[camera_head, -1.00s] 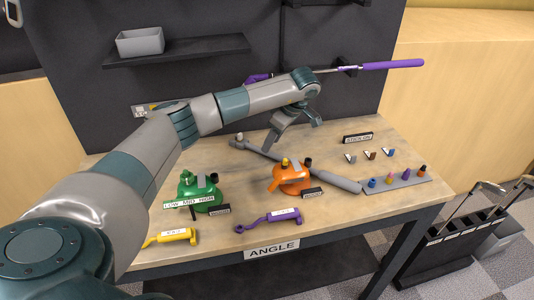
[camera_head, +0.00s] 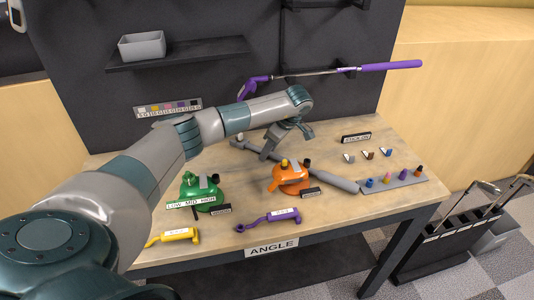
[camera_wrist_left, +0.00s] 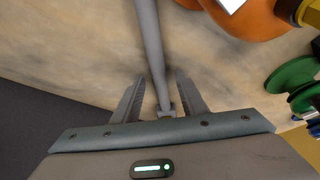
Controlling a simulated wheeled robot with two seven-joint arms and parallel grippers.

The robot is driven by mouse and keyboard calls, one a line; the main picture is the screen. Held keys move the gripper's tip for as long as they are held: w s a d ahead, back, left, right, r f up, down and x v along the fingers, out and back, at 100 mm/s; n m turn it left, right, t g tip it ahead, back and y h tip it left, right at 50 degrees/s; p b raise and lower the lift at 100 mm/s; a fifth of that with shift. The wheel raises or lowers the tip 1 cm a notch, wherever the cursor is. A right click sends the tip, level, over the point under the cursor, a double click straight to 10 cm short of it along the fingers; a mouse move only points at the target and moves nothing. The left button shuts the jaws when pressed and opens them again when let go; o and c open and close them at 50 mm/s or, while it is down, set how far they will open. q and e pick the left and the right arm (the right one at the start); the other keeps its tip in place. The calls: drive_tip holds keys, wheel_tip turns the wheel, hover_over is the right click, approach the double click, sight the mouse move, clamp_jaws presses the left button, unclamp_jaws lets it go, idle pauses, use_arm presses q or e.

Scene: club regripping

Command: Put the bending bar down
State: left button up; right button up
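The bending bar (camera_head: 335,180), a long grey bar with a thicker grip, lies on the bench behind and right of the orange fixture. My left gripper (camera_head: 290,143) is over its thinner far part. In the left wrist view the bar (camera_wrist_left: 150,45) runs between the two spread fingers of the left gripper (camera_wrist_left: 158,95), with a gap on each side. The left gripper is open. My right gripper is not in view.
A green fixture (camera_head: 201,191) and an orange fixture (camera_head: 290,177) stand on the bench (camera_head: 335,214). Purple (camera_head: 265,222) and yellow (camera_head: 174,236) tools lie in front. A purple-gripped club (camera_head: 390,66) hangs behind. A tray of coloured pieces (camera_head: 410,184) is at right.

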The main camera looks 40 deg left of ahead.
use_arm(q)
clamp_jaws()
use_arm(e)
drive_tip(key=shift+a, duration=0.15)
use_arm(q)
drive_tip(key=shift+r, duration=0.15)
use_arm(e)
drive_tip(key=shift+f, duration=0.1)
